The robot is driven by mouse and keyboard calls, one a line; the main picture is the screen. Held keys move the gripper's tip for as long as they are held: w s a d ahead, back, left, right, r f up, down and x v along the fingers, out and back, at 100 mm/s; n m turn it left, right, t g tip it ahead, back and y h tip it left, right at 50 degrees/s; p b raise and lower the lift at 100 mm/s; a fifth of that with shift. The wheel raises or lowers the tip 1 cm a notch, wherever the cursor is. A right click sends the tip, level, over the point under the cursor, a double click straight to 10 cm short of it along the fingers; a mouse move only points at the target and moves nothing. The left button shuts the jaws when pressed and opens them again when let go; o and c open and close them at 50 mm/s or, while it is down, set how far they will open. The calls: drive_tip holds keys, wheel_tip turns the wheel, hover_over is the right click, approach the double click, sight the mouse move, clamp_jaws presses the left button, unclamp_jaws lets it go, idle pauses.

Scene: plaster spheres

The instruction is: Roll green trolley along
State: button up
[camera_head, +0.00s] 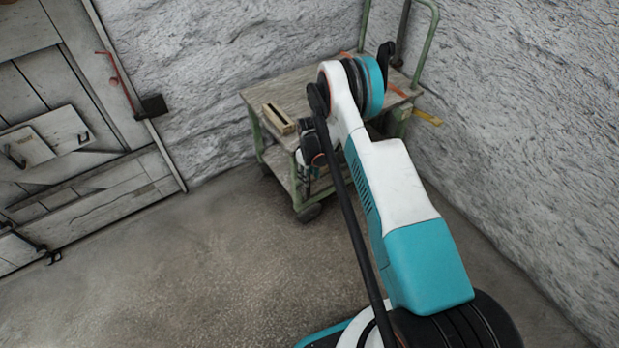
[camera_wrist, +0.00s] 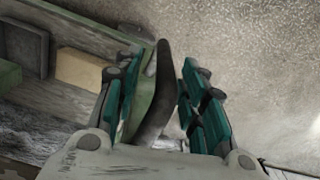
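The green trolley (camera_head: 285,92) stands by the wall in the head view, with a worn wooden top, a lower shelf, dark wheels and a green push handle (camera_head: 428,40) at its far right. My arm hides its right part. The wrist view shows part of the trolley's wooden board (camera_wrist: 35,128) and green frame at left. My gripper (camera_wrist: 163,62) has its teal fingers apart. A dark upright bar beside a green piece shows between them, with a gap at the right finger. I cannot tell whether the fingers touch it. In the head view the fingers are not clear.
A small wooden box (camera_head: 278,118) lies on the trolley's near edge. An orange item (camera_head: 400,92) and a yellow one (camera_head: 427,118) are at its right. Rough white walls stand behind and right. A grey plank door (camera_head: 75,120) is at left. The floor (camera_head: 190,265) in front is clear.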

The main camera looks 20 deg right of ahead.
wheel_tip(320, 180, up, 10)
drive_tip(key=shift+r, duration=0.2)
idle(0.6)
